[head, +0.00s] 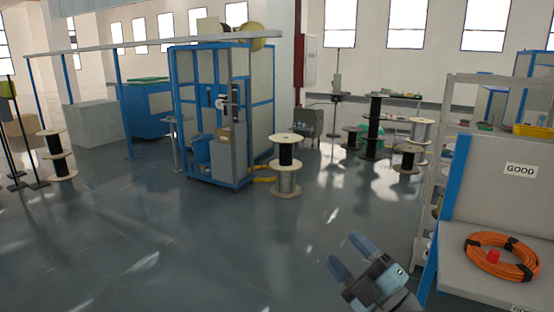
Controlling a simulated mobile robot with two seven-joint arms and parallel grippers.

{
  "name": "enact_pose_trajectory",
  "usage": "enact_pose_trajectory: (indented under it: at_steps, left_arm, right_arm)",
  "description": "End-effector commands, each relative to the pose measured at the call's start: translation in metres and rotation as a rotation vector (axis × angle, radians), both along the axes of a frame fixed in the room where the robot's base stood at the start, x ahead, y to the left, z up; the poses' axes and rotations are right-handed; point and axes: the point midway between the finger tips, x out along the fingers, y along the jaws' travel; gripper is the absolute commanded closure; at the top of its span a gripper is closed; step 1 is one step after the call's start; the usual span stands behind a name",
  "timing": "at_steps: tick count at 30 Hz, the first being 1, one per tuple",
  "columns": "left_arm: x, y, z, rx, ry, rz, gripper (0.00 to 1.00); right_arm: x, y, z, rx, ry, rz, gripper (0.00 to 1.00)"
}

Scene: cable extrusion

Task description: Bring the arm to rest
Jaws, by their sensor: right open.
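My right gripper (352,258) shows at the bottom, right of centre, with its two blue-grey fingers apart and nothing between them. It is in the air over the floor, left of the workbench and apart from it. My left gripper is not in this view. An orange cable coil (501,256) with black ties lies on the bench's GOOD side, and a small red piece (493,257) is inside the ring.
The workbench (456,278) with a GOOD sign (519,171) stands at the right, beside a grey shelf rack (432,190). Blue-framed machinery (213,110) and cable spools (286,163) stand further back. The floor (200,250) at centre and left is clear.

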Motion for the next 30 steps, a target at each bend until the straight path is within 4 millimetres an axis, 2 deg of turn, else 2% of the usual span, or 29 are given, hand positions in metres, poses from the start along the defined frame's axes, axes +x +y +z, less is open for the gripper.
enact_pose_trajectory:
  at_steps: [5,8,11,15,18,21,30]
  left_arm:
    - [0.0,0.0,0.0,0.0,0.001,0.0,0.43]
    - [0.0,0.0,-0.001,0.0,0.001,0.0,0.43]
    - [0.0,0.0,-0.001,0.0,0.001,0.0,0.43]
    - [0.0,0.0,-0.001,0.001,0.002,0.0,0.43]
    - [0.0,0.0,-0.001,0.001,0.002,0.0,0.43]
    - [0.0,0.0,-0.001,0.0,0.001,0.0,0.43]
    - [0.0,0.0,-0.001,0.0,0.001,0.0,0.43]
  right_arm:
    - [-0.011,-0.045,-0.06,0.215,0.38,-0.239,0.42]
    - [-0.028,-0.07,-0.103,0.306,0.609,-0.369,0.42]
    - [-0.056,-0.092,-0.148,0.375,0.848,-0.494,0.42]
    - [-0.112,-0.115,-0.205,0.438,1.174,-0.643,0.42]
    - [-0.146,-0.123,-0.23,0.458,1.343,-0.712,0.42]
    - [-0.175,-0.129,-0.247,0.467,1.471,-0.763,0.42]
    - [-0.246,-0.136,-0.275,0.47,1.764,-0.863,0.42]
